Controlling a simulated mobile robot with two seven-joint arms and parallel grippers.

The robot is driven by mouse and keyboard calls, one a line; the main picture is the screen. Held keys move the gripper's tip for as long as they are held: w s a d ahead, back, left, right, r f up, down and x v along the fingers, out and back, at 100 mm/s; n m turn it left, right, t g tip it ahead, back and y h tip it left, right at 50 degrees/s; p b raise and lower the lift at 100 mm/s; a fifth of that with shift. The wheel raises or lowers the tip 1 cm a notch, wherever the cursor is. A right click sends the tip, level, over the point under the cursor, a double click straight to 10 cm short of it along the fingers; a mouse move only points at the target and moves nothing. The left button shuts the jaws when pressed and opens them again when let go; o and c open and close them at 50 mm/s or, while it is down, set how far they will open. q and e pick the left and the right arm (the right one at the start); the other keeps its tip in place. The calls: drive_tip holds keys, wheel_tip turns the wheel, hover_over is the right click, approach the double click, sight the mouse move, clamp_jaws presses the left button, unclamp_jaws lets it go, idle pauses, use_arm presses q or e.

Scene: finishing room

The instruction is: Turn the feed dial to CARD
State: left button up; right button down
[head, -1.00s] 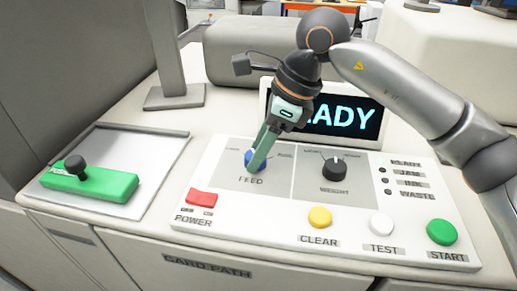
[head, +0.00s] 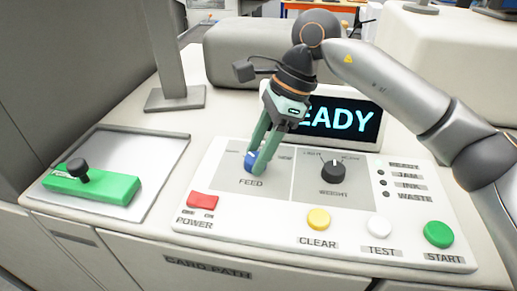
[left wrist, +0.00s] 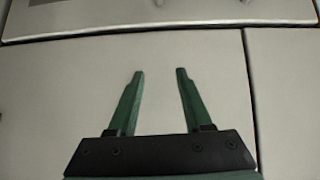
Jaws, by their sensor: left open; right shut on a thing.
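My left gripper (left wrist: 160,74) shows only in the left wrist view, open and empty in front of a plain pale cabinet face.
The black weight dial (head: 333,171) sits right of the feed dial. Red POWER (head: 202,200), yellow CLEAR (head: 318,219), white TEST (head: 379,227) and green START (head: 438,234) buttons line the front. A display (head: 340,118) reads "READY", partly covered. A green block (head: 95,185) lies on the left tray.

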drive_tip(key=shift+r, duration=0.1)
drive_tip(key=shift+c, duration=1.5)
unclamp_jaws()
drive_tip(key=v, duration=1.2)
drive_tip(key=shift+r, duration=0.2)
